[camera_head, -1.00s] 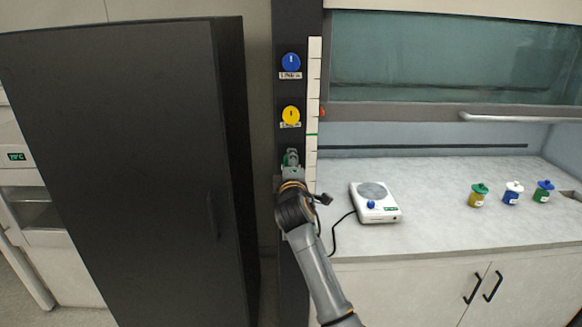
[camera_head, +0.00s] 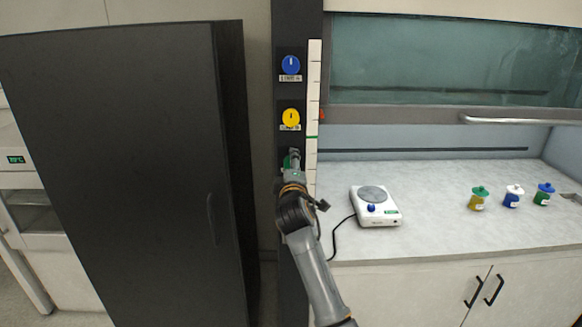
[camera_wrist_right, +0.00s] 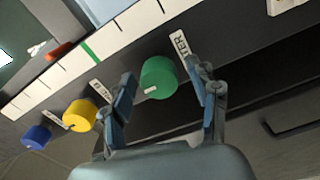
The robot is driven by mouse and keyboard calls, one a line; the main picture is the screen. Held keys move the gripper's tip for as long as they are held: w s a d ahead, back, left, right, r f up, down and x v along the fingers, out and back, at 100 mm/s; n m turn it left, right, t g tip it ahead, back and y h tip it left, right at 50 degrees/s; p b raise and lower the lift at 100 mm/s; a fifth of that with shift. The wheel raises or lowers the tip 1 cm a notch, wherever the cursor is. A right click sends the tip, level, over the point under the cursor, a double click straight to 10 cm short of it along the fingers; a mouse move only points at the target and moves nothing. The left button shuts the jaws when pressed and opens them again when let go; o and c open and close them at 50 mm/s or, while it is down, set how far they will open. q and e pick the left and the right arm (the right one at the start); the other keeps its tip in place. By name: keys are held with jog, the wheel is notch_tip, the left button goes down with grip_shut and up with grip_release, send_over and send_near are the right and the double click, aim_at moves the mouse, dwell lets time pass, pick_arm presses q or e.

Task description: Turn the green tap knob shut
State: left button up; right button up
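The green tap knob (camera_wrist_right: 159,77) sits on the dark post between the two fingers of my right gripper (camera_wrist_right: 163,92) in the right wrist view. The fingers are open, one on each side of the knob, with visible gaps. A pale mark shows on the knob's rim. In the head view only a sliver of the green knob (camera_head: 287,162) shows behind my right gripper (camera_head: 293,158). The yellow knob (camera_head: 291,117) and blue knob (camera_head: 290,64) are above it on the post. My left gripper is not in view.
A fume hood with a pale worktop (camera_head: 440,230) stands to the right, holding a hotplate (camera_head: 376,207) and several lidded jars. A dark cabinet (camera_head: 120,170) stands to the left. A white scale strip (camera_head: 313,100) runs along the post beside the knobs.

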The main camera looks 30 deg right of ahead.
jog(key=v, duration=1.2)
jog(key=shift+d, duration=0.1)
dwell(0.4)
